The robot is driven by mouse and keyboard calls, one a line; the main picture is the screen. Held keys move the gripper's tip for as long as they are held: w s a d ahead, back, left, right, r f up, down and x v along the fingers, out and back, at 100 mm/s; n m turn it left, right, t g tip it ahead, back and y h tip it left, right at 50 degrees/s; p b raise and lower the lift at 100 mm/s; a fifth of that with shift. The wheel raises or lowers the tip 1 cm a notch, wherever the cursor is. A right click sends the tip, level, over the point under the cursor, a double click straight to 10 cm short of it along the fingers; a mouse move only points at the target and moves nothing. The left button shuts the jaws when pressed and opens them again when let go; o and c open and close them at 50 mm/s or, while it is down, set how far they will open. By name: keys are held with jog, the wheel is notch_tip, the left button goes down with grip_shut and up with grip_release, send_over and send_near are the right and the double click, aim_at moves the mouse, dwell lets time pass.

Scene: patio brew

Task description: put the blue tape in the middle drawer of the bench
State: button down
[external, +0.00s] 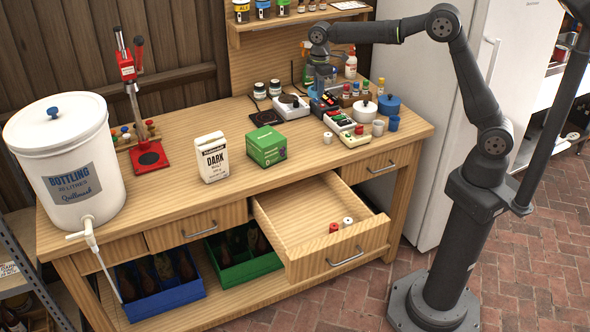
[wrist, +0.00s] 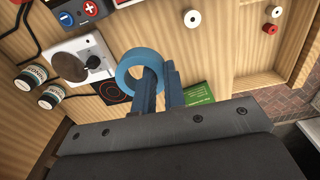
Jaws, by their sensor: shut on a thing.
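The blue tape (wrist: 124,77) is a ring held between the blue fingers of my gripper (wrist: 160,82), one finger through its hole. In the external view my gripper (external: 323,102) is above the back right of the bench, near the cases and small bottles; the tape is hard to make out there. The middle drawer (external: 283,215) of the bench (external: 190,115) is pulled open, in front of and below my gripper. A red and a white small item (external: 347,221) lie inside it near its front.
A green box (external: 267,146) and a white DARK bag (external: 212,157) stand on the bench behind the drawer. Cases (external: 338,122), a white pot (external: 365,111) and a blue pot (external: 388,104) crowd the right side. Much of the drawer floor is bare.

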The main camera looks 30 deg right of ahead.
jog(key=s+a+n, duration=0.3)
jog(key=s+a, duration=0.6)
jog(key=s, duration=0.3)
jog(key=n, duration=0.3)
send_over(306, 240)
jog(key=s+a, duration=0.2)
jog(key=s, duration=0.1)
jog(key=f, duration=2.7)
jog(key=shift+w+d+f, duration=0.1)
jog(key=shift+d+f, duration=0.15)
jog(key=shift+f, duration=2)
jog(key=shift+f, duration=0.2)
jog(key=c, duration=1.5)
grip_release()
jog(key=shift+r, duration=0.1)
